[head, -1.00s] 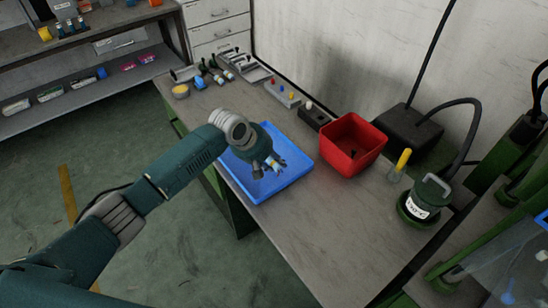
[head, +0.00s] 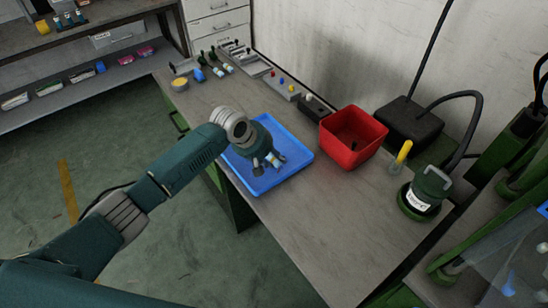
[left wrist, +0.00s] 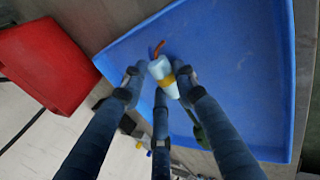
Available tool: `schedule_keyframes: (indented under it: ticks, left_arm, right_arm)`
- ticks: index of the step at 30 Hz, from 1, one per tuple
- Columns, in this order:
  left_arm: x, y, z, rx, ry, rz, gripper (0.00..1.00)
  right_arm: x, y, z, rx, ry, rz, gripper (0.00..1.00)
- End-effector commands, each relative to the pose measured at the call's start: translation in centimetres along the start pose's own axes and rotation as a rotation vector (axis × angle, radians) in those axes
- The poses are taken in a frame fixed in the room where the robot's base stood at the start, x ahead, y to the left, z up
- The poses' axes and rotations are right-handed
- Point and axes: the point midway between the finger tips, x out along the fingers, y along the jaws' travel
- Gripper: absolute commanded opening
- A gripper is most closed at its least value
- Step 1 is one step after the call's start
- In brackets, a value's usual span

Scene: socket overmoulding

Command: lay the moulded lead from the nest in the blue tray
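The blue tray (head: 296,171) lies on the workbench, and its floor fills much of the left wrist view (left wrist: 235,60). My left gripper (head: 268,163) points down over the tray. In the left wrist view its fingers (left wrist: 160,82) close around the moulded lead (left wrist: 162,72), a pale piece with a yellow band and a short orange-red wire end. The lead also shows between the fingertips in the head view (head: 277,159). I cannot tell whether it touches the tray floor. My right gripper is out of view. The nest cannot be made out.
A red bin (head: 352,138) stands right of the tray. A green canister (head: 424,192) and a yellow-topped tool (head: 402,153) stand farther right. Small parts and a yellow bowl (head: 180,84) sit at the bench's far end. The bench front is clear.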

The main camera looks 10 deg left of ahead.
Motion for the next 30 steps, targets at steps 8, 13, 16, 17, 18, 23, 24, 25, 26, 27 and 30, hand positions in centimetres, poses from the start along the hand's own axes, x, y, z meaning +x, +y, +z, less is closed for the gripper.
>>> schedule_keyframes:
  ticks: [8, 13, 16, 17, 18, 23, 24, 25, 26, 27, 30]
  left_arm:
    - [0.3, -0.6, 0.2, -0.002, -0.005, -0.012, 0.51]
    - [0.2, -0.5, 0.2, -0.002, -0.004, -0.01, 0.51]
    - [-0.2, -0.4, 0.1, -0.001, -0.003, -0.009, 0.51]
    - [-0.4, -0.4, 0.1, -0.001, -0.003, -0.009, 0.51]
    - [-0.8, -0.4, 0.1, -0.002, -0.003, -0.008, 0.51]
    - [-3.2, -0.4, 0.1, 0.0, -0.002, -0.008, 0.51]
    - [-3.9, -0.4, 0.1, -0.001, -0.002, -0.007, 0.51]
    - [-4.4, -0.4, 0.1, -0.001, -0.003, -0.007, 0.51]
    - [-4.8, -0.4, 0.1, -0.001, -0.003, -0.007, 0.51]
    - [-5.4, -0.5, 0.1, 0.0, -0.002, -0.009, 0.51]
    - [-6.5, -0.5, 0.1, -0.001, -0.004, -0.01, 0.51]
  right_arm:
    - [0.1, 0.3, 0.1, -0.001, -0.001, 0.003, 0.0]
    - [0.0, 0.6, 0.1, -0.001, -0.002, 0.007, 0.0]
    - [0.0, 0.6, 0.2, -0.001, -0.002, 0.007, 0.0]
    - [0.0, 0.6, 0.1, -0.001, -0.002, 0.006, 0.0]
    - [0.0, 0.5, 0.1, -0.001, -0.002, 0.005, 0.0]
    - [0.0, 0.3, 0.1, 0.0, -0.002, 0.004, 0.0]
    - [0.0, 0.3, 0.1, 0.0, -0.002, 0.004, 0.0]
    - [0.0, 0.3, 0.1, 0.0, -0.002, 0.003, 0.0]
    - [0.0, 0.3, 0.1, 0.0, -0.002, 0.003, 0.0]
    - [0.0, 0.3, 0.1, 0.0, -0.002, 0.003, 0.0]
    - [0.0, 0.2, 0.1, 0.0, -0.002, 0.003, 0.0]
